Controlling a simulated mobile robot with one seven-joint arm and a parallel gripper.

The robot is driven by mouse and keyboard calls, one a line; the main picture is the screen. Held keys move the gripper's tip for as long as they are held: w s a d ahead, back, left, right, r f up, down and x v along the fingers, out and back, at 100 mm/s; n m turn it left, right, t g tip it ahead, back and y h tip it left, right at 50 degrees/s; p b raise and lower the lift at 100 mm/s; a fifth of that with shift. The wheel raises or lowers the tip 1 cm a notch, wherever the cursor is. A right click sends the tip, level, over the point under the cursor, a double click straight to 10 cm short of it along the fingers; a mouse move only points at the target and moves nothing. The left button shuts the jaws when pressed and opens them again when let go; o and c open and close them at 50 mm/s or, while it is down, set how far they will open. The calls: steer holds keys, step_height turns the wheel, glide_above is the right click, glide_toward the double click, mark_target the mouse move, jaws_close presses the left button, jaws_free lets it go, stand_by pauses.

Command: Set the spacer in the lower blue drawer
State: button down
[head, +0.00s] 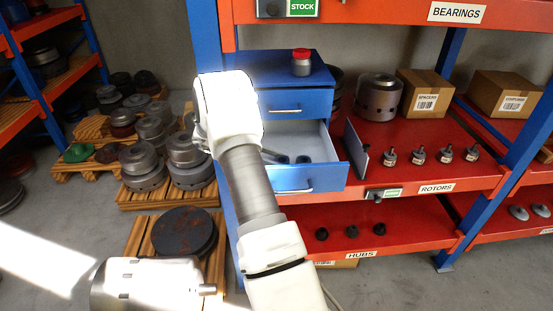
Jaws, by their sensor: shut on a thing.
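The lower blue drawer (309,178) is pulled open below the shut upper blue drawer (296,103), in the cabinet on the red shelf. My arm crosses in front of the cabinet and hides the left part of the open drawer. My gripper (281,158) shows only in part, to the right of my arm at the drawer opening. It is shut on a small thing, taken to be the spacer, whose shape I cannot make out. A small dark thing (303,159) shows beside it inside the drawer; I cannot tell whether it is loose or part of the gripper.
A red-capped jar (301,62) stands on the cabinet. A thin upright plate (356,151), several small rotors (418,155), a large grey cylinder (378,97) and a spacers carton (425,93) stand to the right. Dark hubs (350,230) lie on the shelf below.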

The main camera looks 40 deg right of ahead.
steer(key=shift+c, duration=1)
jaws_free()
steer(key=shift+f, duration=0.1)
steer(key=shift+r, duration=0.2)
steer(key=shift+w+a+r, duration=0.1)
steer(key=shift+w+a, duration=0.15)
steer(key=b+v, duration=0.2)
steer(key=v, duration=0.9)
steer(key=shift+a+r, duration=0.1)
